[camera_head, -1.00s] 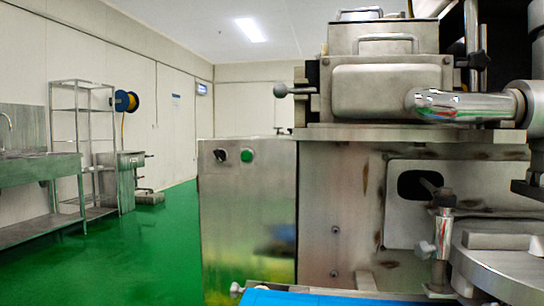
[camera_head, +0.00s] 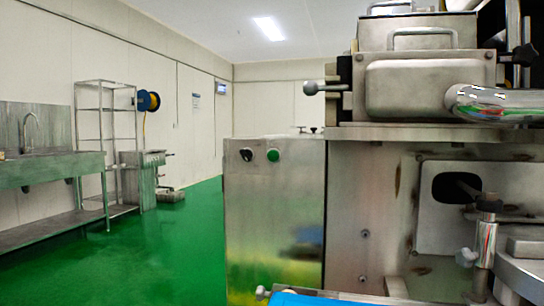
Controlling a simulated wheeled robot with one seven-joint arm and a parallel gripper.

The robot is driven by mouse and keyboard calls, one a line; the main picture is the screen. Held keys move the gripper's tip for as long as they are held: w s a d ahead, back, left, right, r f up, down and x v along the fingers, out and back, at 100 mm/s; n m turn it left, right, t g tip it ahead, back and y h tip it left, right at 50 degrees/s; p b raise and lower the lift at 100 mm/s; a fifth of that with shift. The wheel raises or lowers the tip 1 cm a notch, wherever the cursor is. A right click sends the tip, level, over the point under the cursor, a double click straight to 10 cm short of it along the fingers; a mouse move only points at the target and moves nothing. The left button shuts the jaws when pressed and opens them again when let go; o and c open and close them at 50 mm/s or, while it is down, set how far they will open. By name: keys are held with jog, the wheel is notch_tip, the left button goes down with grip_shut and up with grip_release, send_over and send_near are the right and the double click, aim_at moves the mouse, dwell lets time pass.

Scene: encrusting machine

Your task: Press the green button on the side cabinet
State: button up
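The green button (camera_head: 273,155) is on the upper front face of the metal side cabinet (camera_head: 274,215). A dark knob or switch (camera_head: 246,154) sits just to its left. The cabinet stands against the left side of the encrusting machine (camera_head: 385,210). Nothing covers the button in this view. My gripper is not in view.
The large machine fills the right side, with a ball-ended lever (camera_head: 326,87) jutting left and a blue belt (camera_head: 320,298) at the bottom. Open green floor (camera_head: 150,250) lies to the left. A sink bench (camera_head: 50,170) and a wire rack (camera_head: 105,150) line the left wall.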

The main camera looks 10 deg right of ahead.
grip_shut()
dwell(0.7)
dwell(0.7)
